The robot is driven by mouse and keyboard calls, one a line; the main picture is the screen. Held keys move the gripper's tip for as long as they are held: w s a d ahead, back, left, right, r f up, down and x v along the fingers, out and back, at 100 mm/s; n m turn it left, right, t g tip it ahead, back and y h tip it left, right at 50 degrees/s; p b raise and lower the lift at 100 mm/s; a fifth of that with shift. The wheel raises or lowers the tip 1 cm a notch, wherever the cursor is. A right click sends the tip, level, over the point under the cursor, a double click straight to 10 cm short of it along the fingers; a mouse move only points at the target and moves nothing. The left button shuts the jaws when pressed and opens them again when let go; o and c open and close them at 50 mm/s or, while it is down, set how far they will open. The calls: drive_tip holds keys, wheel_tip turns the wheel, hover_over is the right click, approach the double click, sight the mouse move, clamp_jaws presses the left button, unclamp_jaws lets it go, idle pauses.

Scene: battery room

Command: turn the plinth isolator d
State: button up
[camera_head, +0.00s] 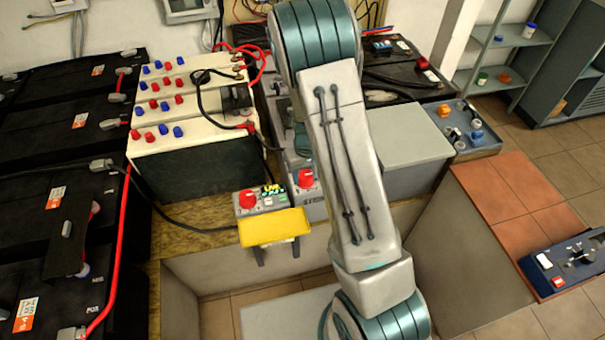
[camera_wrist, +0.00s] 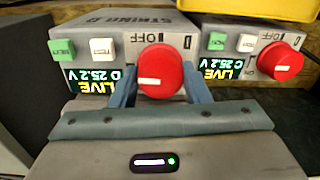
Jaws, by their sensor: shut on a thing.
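The plinth isolator d is a red round knob (camera_wrist: 160,72) on a grey box lettered STRING D, upside down in the wrist view. Its white mark points left in that view. The box's display (camera_wrist: 96,78) reads LIVE D 25.2 V. My gripper (camera_wrist: 160,88) is shut on the knob, one blue-grey finger on each side. The left finger and gripper body hide part of the box face. In the head view the knob (camera_head: 305,178) shows just left of my arm, which covers much of that box.
Beside it stands the C box with its own red knob (camera_wrist: 280,62), display LIVE C 25.2 V; this knob also shows in the head view (camera_head: 248,198). A yellow piece (camera_head: 275,228) juts out in front. Black batteries (camera_head: 60,200) and a cream-topped battery (camera_head: 180,110) stand left.

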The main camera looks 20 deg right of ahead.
drive_tip(key=m, duration=0.4)
drive_tip(key=shift+a, duration=0.1)
drive_tip(key=m+p, duration=0.1)
drive_tip(key=m, duration=0.3)
drive_tip(key=shift+m, duration=0.3)
drive_tip(key=m+p, duration=0.1)
drive_tip(key=m, duration=0.3)
drive_tip(key=shift+s+r, duration=0.1)
drive_tip(key=shift+m+p, duration=0.9)
drive_tip(key=shift+m, duration=1.3)
drive_tip(key=o, duration=1)
drive_tip(key=shift+c, duration=0.2)
